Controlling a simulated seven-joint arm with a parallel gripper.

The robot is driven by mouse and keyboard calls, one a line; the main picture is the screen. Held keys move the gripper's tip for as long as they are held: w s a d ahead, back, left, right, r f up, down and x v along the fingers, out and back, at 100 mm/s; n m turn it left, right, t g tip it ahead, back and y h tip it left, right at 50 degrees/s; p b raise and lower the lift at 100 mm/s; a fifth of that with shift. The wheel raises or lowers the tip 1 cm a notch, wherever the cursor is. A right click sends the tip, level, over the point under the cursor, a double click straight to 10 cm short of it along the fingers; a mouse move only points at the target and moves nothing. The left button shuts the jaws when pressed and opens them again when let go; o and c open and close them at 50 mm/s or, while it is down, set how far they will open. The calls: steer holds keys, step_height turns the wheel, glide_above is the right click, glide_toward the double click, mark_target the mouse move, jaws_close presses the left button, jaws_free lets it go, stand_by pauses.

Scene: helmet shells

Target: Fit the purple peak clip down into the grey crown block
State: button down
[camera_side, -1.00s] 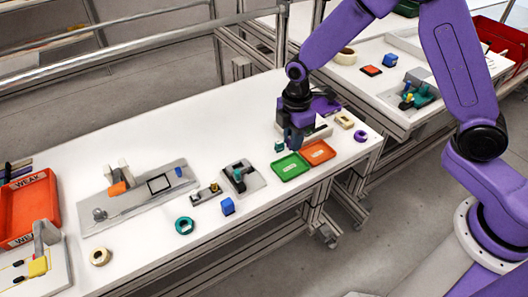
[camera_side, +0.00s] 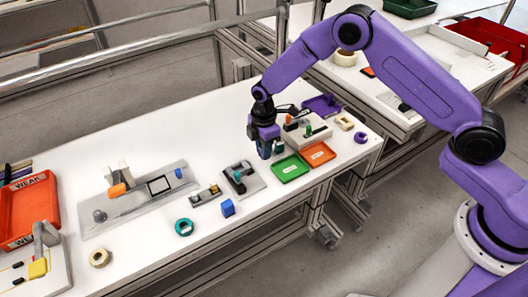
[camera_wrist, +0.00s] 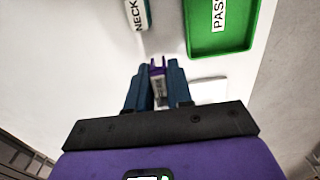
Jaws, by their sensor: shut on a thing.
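The purple peak clip (camera_wrist: 158,68) stands between the fingertips in the wrist view, with a pale labelled face below its two purple prongs. My gripper (camera_wrist: 157,88) is shut on it. In the side view my gripper (camera_side: 265,152) hangs over the white table, just left of the green tray and behind the grey fixture plate; the clip cannot be made out there. I cannot tell for sure which part is the grey crown block. The clip is apart from the fixture.
The green tray (camera_side: 291,168) also shows in the wrist view (camera_wrist: 250,45), labelled PASS. A part labelled NECK (camera_wrist: 138,14) stands close by. An orange tray (camera_side: 318,153), pale rack (camera_side: 305,135), blue block (camera_side: 228,208) and teal ring (camera_side: 184,226) are around. Front table is partly clear.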

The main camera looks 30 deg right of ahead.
steer(key=shift+f, duration=0.8)
steer(key=shift+f, duration=0.2)
steer(key=c, duration=1)
jaws_free()
step_height(320, 180, up, 18)
steer(key=shift+s+a+f, duration=0.1)
steer(key=shift+s+f, duration=0.05)
steer(key=shift+f, duration=0.1)
